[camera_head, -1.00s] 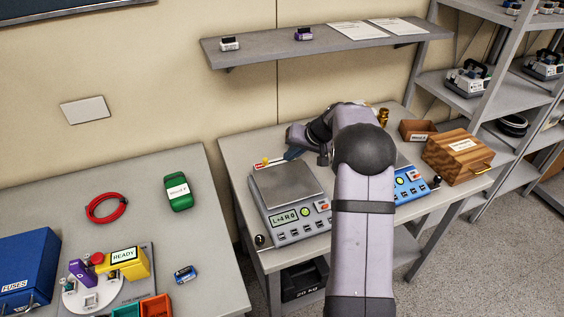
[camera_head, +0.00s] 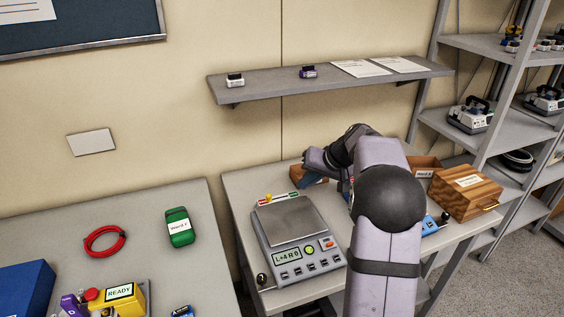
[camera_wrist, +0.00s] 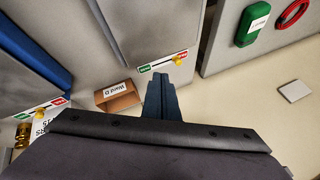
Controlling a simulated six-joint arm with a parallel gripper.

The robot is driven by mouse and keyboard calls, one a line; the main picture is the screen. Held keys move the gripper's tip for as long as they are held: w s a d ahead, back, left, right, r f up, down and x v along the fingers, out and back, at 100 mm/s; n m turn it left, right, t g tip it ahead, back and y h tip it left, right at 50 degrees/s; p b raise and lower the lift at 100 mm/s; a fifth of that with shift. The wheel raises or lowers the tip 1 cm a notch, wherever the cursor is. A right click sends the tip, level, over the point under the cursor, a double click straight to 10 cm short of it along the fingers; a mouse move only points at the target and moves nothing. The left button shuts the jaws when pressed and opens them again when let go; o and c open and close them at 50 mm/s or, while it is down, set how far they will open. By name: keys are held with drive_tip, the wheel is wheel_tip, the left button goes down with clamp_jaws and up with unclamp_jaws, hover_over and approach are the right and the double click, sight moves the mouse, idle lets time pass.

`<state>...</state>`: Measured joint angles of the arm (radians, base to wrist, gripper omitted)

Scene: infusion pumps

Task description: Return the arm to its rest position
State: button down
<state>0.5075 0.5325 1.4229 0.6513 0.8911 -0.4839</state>
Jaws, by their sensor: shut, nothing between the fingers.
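My arm reaches over the bench on the right in the head view, with its elbow raised. My gripper (camera_head: 312,180) is shut and empty. In the wrist view my gripper's closed blue fingers (camera_wrist: 160,92) point between the box labelled Ward D (camera_wrist: 118,98) and the red-green slider strip (camera_wrist: 164,62) at the scale's back edge. No contact with either is visible. My forearm hides most of a blue device (camera_head: 430,225).
A wall shelf (camera_head: 345,84) spans above the arm. A wooden box (camera_head: 466,192) and a brown open box (camera_head: 424,170) stand on the bench to the right. The left table (camera_head: 140,245) holds a green case (camera_head: 179,227), a red cable coil (camera_head: 104,241) and a yellow READY unit (camera_head: 118,299).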

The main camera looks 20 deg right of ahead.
drive_tip(key=s+a+f+g, duration=0.1)
drive_tip(key=s+a, duration=0.3)
drive_tip(key=s+a+f+n+g, duration=0.1)
drive_tip(key=s+a+f, duration=0.1)
drive_tip(key=s+a, duration=0.2)
drive_tip(key=s+a+f+g, duration=0.1)
drive_tip(key=s+a+f, duration=0.1)
drive_tip(key=s+a, duration=0.2)
drive_tip(key=shift+s+n+g+h, duration=0.3)
drive_tip(key=shift+s, duration=0.05)
drive_tip(key=s+a+f+n+g+h, duration=0.1)
drive_tip(key=s+a+f, duration=0.1)
drive_tip(key=s, duration=0.8)
drive_tip(key=s+a+f+n+g+h, duration=0.1)
drive_tip(key=s+a+f+g, duration=0.1)
drive_tip(key=s, duration=0.8)
wheel_tip(320, 180, down, 2)
drive_tip(key=shift+s+a+f+n, duration=0.15)
drive_tip(key=shift+a+n, duration=0.15)
drive_tip(key=shift+a, duration=0.2)
